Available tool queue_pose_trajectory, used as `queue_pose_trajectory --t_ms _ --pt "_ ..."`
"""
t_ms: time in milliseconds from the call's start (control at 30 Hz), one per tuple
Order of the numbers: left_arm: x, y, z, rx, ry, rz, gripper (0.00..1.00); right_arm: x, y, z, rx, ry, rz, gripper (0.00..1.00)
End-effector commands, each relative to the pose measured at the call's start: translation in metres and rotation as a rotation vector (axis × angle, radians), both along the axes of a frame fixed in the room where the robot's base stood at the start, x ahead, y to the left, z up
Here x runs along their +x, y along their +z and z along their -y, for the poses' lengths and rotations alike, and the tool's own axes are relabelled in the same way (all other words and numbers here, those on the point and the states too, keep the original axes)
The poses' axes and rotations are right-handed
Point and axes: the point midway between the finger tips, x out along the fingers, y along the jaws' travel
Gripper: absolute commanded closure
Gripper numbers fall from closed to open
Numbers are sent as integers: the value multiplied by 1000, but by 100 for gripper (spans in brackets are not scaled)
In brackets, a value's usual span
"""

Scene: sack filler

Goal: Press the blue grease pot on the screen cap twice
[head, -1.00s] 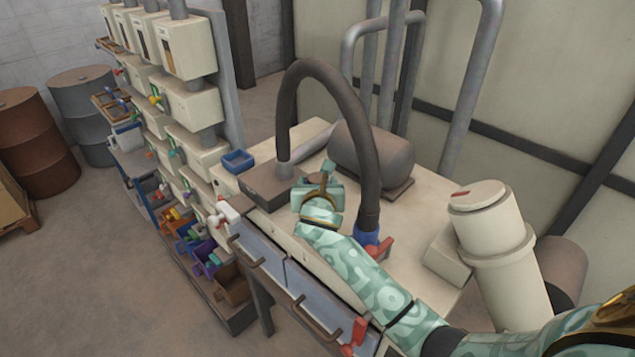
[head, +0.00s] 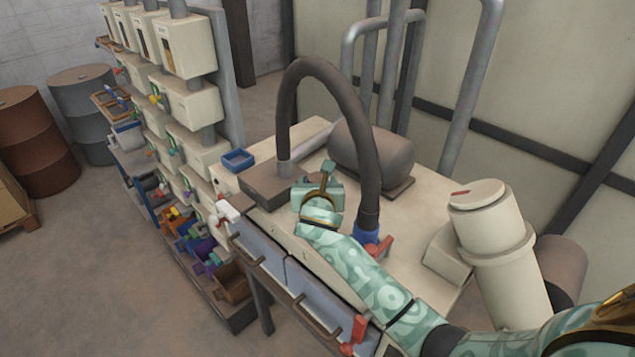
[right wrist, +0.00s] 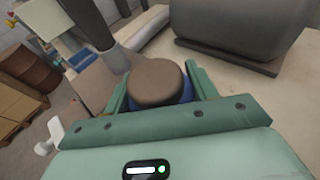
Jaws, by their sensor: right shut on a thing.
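My right gripper (head: 327,178) is over the bench, beside the brown box where the black hose ends. In the right wrist view its two green fingers (right wrist: 160,88) are shut on the blue grease pot (right wrist: 188,92). The pot has a round brown top (right wrist: 146,82), and its blue side shows at the right, between the fingers. In the head view the gripper hides the pot. I cannot pick out the screen cap in either view, nor tell whether the pot touches anything below. My left gripper is not in view.
The thick black hose (head: 340,82) arches over the bench (head: 408,222) close behind my right gripper. A dark motor drum (head: 371,155) stands behind it. A cream cylinder (head: 492,232) stands at the right.

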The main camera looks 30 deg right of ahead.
Motion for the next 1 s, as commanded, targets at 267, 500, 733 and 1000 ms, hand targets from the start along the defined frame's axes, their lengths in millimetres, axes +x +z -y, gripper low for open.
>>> queue_pose_trajectory --t_ms 267,500,733,1000 --pt "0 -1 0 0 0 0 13 0 -3 0 -1 0 2 75" --pt "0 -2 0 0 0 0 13 0 -7 0 -1 0 2 75" --pt "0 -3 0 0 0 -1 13 0 -10 0 0 0 1 75" --pt "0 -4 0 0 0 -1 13 0 -13 0 0 0 -1 75"
